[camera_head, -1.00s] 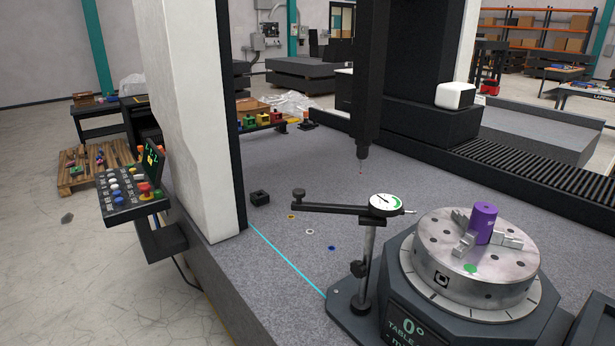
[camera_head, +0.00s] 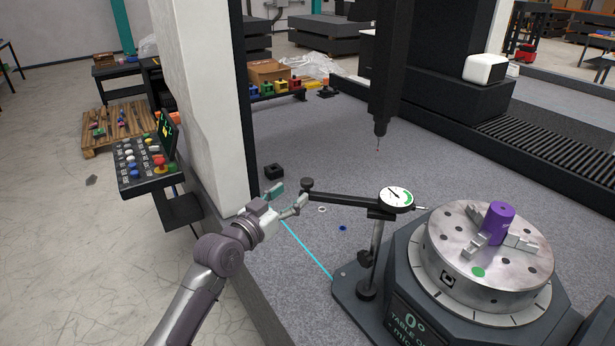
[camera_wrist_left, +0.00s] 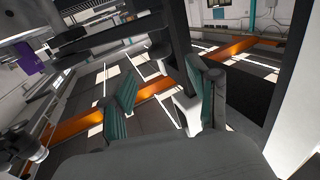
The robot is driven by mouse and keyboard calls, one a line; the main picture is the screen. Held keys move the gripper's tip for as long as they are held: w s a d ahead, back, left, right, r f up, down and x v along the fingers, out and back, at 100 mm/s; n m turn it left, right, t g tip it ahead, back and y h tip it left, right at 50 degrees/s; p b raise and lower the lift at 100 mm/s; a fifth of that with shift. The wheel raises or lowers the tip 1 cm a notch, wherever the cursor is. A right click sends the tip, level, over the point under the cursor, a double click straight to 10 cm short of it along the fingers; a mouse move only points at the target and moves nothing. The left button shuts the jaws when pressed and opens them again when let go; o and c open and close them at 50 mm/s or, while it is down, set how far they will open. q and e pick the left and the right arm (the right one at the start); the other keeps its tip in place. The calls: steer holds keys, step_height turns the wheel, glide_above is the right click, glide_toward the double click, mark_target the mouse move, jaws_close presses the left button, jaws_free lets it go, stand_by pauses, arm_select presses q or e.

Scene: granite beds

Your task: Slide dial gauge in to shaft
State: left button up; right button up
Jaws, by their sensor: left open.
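The dial gauge (camera_head: 397,198) with its white and green face sits at the right end of a black horizontal arm (camera_head: 345,199) on a vertical post (camera_head: 376,245). A round black knob (camera_head: 307,186) is at the arm's left end. The purple shaft (camera_head: 498,222) stands upright in the chuck on the round metal table (camera_head: 470,255); the gauge's thin tip points toward it. My left gripper (camera_head: 287,197) is open and empty, its fingers just left of the knob. In the left wrist view the green finger pads (camera_wrist_left: 160,105) stand apart. My right gripper is not in view.
A probe spindle (camera_head: 380,130) hangs above the granite bed. A black block (camera_head: 274,171) and small coloured rings lie on the granite. A white column (camera_head: 205,90) and control panel (camera_head: 145,160) stand at the left.

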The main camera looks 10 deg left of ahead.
mark_target(304, 184)
arm_select(q)
steer(key=p+x, duration=0.1)
steer(key=x, duration=0.7)
steer(key=shift+f, duration=0.1)
steer(key=shift+s+a, duration=0.1)
jaws_close()
